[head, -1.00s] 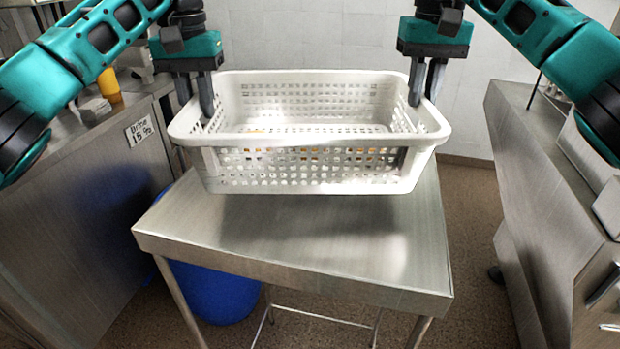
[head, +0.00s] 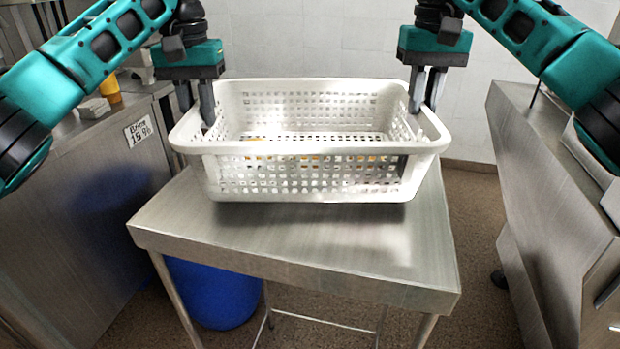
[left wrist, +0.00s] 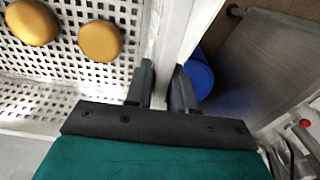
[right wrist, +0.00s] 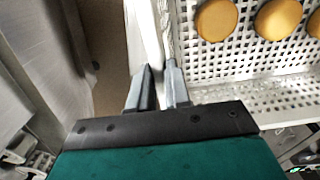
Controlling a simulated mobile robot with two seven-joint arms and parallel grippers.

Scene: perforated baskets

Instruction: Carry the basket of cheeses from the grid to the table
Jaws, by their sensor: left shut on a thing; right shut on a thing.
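The white perforated basket (head: 310,178) is at the far part of the steel table (head: 300,245) in the head view; I cannot tell whether it touches the top. Round orange-yellow cheeses lie on its floor, two in the left wrist view (left wrist: 99,42) and several in the right wrist view (right wrist: 216,20). My left gripper (head: 197,108) is shut on the basket's left side wall. My right gripper (head: 425,95) is shut on its right side wall. The basket hangs roughly level between them. In the head view its front wall hides most of the cheeses.
Another steel unit (head: 560,200) stands right. A blue bin (head: 212,290) is under the table. The near part of the tabletop is clear.

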